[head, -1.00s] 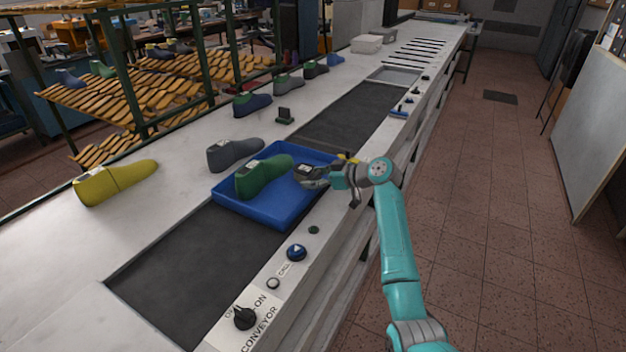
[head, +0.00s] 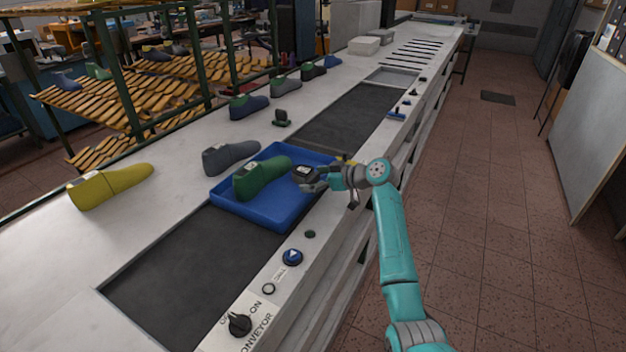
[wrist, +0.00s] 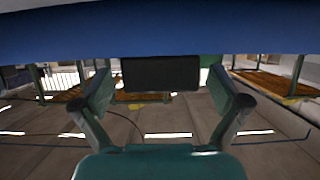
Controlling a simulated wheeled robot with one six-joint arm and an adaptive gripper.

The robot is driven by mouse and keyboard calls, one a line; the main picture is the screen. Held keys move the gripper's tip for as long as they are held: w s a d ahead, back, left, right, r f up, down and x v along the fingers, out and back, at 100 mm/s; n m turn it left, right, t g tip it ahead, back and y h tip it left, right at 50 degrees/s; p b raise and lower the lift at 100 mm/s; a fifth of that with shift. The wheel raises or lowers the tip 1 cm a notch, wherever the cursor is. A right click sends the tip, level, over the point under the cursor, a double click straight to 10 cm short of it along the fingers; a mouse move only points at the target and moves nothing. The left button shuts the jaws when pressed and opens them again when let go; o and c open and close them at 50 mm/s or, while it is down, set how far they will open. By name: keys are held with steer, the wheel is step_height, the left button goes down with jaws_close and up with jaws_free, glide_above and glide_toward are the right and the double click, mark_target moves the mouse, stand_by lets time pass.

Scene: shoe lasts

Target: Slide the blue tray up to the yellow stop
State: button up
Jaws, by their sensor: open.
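The blue tray (head: 222,205) lies on the dark belt, with a green shoe last (head: 262,178) in it. A small yellow piece (head: 344,159), apparently the stop, shows just beyond my wrist at the tray's far right, partly hidden by my arm. I cannot tell whether the tray touches it. My gripper (head: 308,178) is low over the tray's right side. In the wrist view my gripper (wrist: 160,95) has its fingers spread wide, with a dark block between them and a blue band across the top, probably the tray. Contact with the tray is unclear.
A grey last (head: 231,157) stands close to the tray's left side. A control panel with a black knob (head: 240,324) is at the near edge. The belt (head: 345,122) beyond the tray is clear.

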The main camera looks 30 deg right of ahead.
steer(key=v, duration=1.2)
steer(key=shift+f, duration=0.1)
